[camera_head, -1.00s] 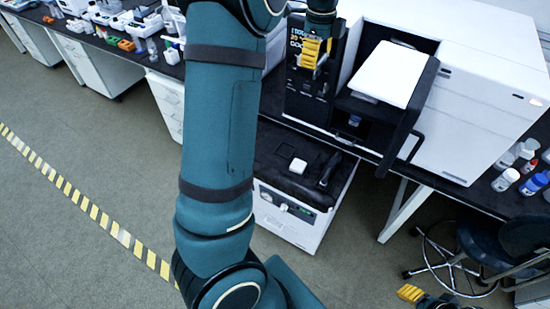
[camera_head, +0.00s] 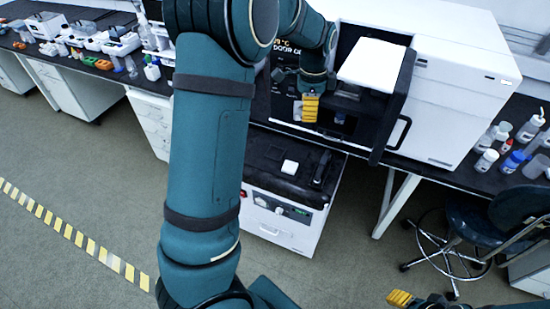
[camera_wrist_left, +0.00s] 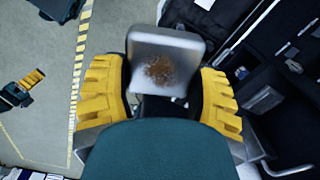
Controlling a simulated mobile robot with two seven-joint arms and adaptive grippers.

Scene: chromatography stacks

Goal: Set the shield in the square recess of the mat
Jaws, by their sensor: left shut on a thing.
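The shield (camera_wrist_left: 165,62) is a grey, square-looking metal piece with a rusty brown patch on its face. My left gripper (camera_head: 310,108) is shut on it, with a yellow finger on each side in the left wrist view (camera_wrist_left: 162,98). In the head view the shield cannot be made out behind the fingers. The gripper is above and behind a low white cabinet with a black, mat-like top (camera_head: 262,152). I cannot make out a square recess there for certain. My right gripper (camera_head: 400,298) shows only yellow fingertips at the bottom edge; its opening is unclear.
A small white square piece (camera_head: 290,167) and a dark elongated item (camera_head: 322,168) are on the cabinet top. Behind stands a white instrument (camera_head: 455,85) with a dark-framed open door. Bottles (camera_head: 487,158) and a stool (camera_head: 490,225) are at the right. The floor at left is clear.

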